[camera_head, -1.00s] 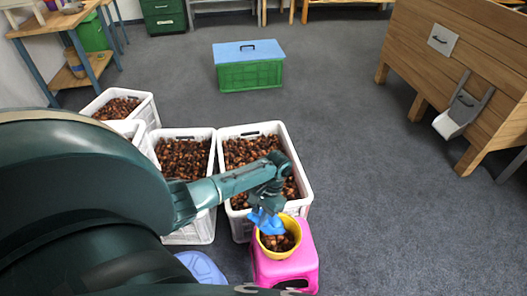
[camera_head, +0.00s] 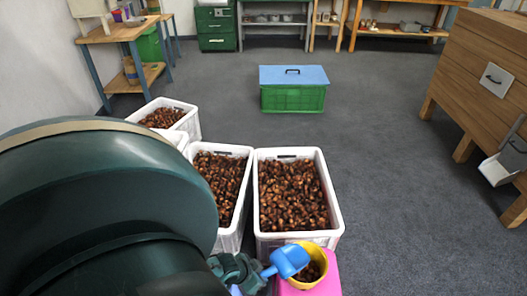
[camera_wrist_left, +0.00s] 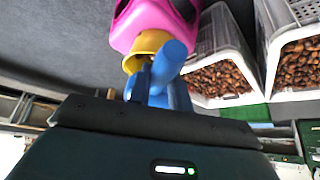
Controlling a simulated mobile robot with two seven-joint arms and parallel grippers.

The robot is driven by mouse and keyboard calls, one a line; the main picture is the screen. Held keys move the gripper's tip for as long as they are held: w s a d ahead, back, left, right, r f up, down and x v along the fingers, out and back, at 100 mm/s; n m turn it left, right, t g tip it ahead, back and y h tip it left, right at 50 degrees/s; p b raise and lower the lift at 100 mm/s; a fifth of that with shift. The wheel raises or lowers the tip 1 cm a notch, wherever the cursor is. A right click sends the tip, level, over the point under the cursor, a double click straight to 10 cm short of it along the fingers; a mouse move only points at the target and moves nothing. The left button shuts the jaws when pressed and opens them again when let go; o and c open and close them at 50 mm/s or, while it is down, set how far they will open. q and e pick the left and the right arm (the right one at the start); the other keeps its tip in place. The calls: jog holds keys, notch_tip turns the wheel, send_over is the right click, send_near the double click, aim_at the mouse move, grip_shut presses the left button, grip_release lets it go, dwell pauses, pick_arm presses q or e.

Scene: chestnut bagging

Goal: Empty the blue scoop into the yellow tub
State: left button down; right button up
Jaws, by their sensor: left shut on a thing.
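The blue scoop (camera_head: 291,260) is at the bottom of the head view, its bowl over the left rim of the yellow tub (camera_head: 322,254). Chestnuts show inside the tub, which sits on a pink stool (camera_head: 322,287). My left gripper (camera_head: 256,277) is shut on the scoop's handle, left of the tub. In the left wrist view the scoop (camera_wrist_left: 172,62) hides part of the tub (camera_wrist_left: 147,43), below the pink stool (camera_wrist_left: 128,28). I cannot tell whether the scoop's bowl holds anything. My right gripper does not show.
White crates full of chestnuts (camera_head: 333,190) stand just behind and left of the tub. A green box with a blue lid (camera_head: 293,98) stands farther back. A wooden hopper (camera_head: 470,85) is at the right. The floor between is clear.

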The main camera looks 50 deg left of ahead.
pick_arm(q)
jog(key=shift+s+f+t+b, duration=0.15)
jog(key=shift+f+t+b, duration=0.15)
jog(key=shift+t+b, duration=0.15)
jog(key=shift+r, duration=0.15)
notch_tip(320, 180, up, 3)
jog(key=p, duration=0.3)
jog(key=shift+t+p, duration=0.25)
jog(key=shift+p, duration=0.05)
